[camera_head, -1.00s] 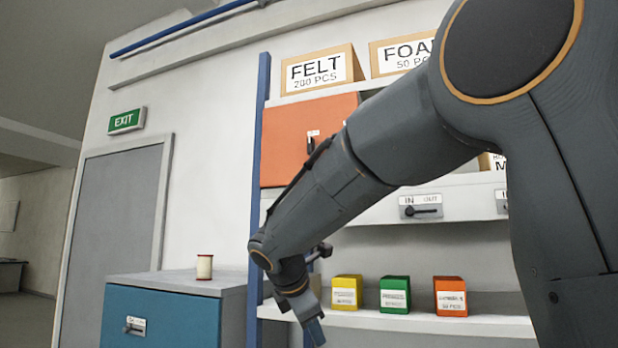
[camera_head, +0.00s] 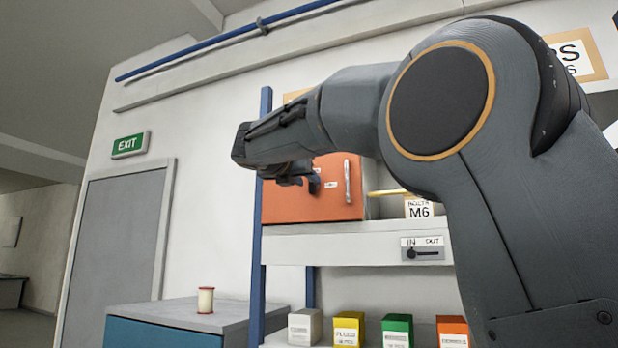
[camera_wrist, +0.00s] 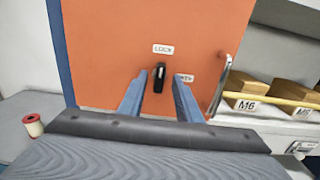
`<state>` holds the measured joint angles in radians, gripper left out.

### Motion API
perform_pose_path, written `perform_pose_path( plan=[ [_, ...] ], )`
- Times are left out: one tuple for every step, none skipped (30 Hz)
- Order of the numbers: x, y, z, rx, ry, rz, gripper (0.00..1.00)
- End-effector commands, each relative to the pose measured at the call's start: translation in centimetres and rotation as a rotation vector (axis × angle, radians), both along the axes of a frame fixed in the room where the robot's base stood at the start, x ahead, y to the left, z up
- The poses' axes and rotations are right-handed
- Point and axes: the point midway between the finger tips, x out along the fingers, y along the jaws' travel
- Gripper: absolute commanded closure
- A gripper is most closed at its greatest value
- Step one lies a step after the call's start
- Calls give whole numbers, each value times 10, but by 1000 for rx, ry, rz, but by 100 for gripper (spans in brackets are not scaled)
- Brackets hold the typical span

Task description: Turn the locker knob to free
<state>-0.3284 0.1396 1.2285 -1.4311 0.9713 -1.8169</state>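The orange locker door (camera_head: 310,207) stands on the shelf unit, partly behind my arm; it fills much of the wrist view (camera_wrist: 110,40). Its dark knob (camera_wrist: 159,78) is near upright in the wrist view, its upper end just under the LOCK label (camera_wrist: 163,49). A second label (camera_wrist: 186,77), right of the knob, is partly hidden by a finger and not fully readable. My gripper (camera_wrist: 158,97) is open, its two blue fingers either side of the knob's line with a gap to each. Whether the fingertips reach the knob's depth I cannot tell.
A vertical metal handle (camera_wrist: 223,75) sticks out at the door's right side. Right of the locker are M6 boxes (camera_wrist: 255,88) and a yellow rod (camera_wrist: 275,98). Below is a shelf with an IN/OUT slider (camera_head: 422,249). A spool (camera_head: 205,300) stands on the cabinet (camera_head: 165,310).

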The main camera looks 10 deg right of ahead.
Motion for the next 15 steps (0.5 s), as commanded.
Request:
perform_pose_path(
  plan=[
    [6,-5,1,0,1,-2,69],
    [9,-7,1,0,1,-2,69],
    [12,-9,1,0,1,-2,69],
    [14,-11,1,0,1,-2,69],
    [16,-12,1,0,1,-1,69],
    [18,-13,1,1,1,0,69],
    [19,-14,0,1,1,0,69],
    [20,-14,0,1,1,0,69],
    [20,-15,0,1,1,0,69],
    [21,-15,0,1,1,0,69],
    [21,-15,0,1,1,0,69],
    [21,-15,0,1,1,0,69],
    [21,-15,-1,1,1,0,69],
    [21,-15,-1,1,1,0,69],
    [21,-15,-1,1,1,0,69]
  ],
)
